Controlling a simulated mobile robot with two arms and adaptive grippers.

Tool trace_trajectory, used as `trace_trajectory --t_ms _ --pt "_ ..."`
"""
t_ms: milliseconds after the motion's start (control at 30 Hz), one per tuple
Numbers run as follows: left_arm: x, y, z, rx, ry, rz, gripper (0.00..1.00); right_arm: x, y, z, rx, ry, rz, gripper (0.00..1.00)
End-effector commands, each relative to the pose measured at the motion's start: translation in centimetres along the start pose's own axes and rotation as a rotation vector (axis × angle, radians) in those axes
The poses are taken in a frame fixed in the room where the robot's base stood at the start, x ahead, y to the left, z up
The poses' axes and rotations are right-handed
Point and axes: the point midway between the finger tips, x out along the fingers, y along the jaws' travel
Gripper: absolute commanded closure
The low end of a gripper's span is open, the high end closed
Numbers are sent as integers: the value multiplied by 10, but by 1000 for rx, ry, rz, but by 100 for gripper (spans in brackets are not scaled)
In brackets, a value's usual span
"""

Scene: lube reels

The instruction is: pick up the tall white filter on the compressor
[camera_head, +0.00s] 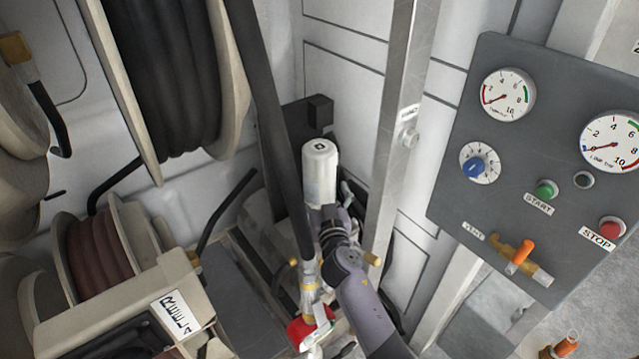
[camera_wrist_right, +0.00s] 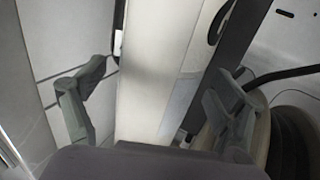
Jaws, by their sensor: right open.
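The tall white filter (camera_head: 320,165) stands upright behind my right gripper (camera_head: 331,215) in the head view. Its round white top is clear; its lower part is hidden by the gripper. In the right wrist view the pale body of the filter (camera_wrist_right: 160,75) fills the middle, between the two spread fingers of the right gripper (camera_wrist_right: 155,95). The gripper is open, with a finger on each side of the filter. I cannot tell whether either finger touches it. My left gripper is not in view.
A metal post (camera_head: 392,150) rises just right of the filter, and a dark hose (camera_head: 275,120) runs close on its left. Hose reels (camera_head: 95,255) stand at the left. A grey gauge panel (camera_head: 545,120) is at the right. A red-capped fitting (camera_head: 310,330) sits below.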

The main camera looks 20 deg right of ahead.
Motion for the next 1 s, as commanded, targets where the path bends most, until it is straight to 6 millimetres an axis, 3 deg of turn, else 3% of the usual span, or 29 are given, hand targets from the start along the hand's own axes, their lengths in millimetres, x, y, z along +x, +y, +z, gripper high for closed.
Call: trace_trajectory --t_ms 133,400,1000 --pt "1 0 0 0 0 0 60 14 1 2 -1 -2 1 12" --pt "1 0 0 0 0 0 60 16 1 3 1 -3 1 12" --pt "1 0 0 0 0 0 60 16 0 3 0 -3 1 52"
